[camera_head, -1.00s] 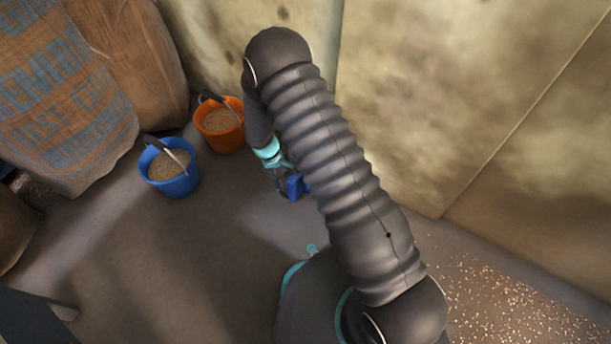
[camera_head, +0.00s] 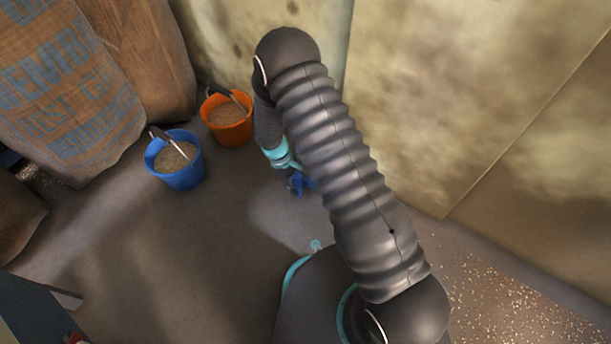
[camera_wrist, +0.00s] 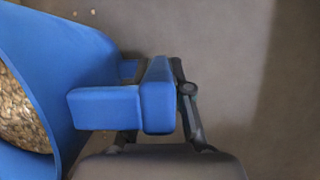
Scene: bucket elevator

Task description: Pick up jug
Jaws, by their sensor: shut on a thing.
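The blue jug (camera_wrist: 75,60) fills the left of the wrist view, with grain-like material (camera_wrist: 18,115) showing inside its mouth. Its blue handle (camera_wrist: 125,105) reaches right, between the fingers of my gripper (camera_wrist: 160,100). My gripper is shut on the handle. In the head view a small blue part of the jug (camera_head: 299,183) shows below my wrist; the rest is hidden behind my arm.
A blue bucket (camera_head: 178,178) and an orange bucket (camera_head: 238,132), both holding grain-like material, stand left of my gripper. Large printed sacks (camera_head: 70,100) lean at the upper left. A wall (camera_head: 430,100) rises at the right, with scattered grain (camera_head: 490,305) on the floor below. Open floor (camera_head: 190,250) lies at lower left.

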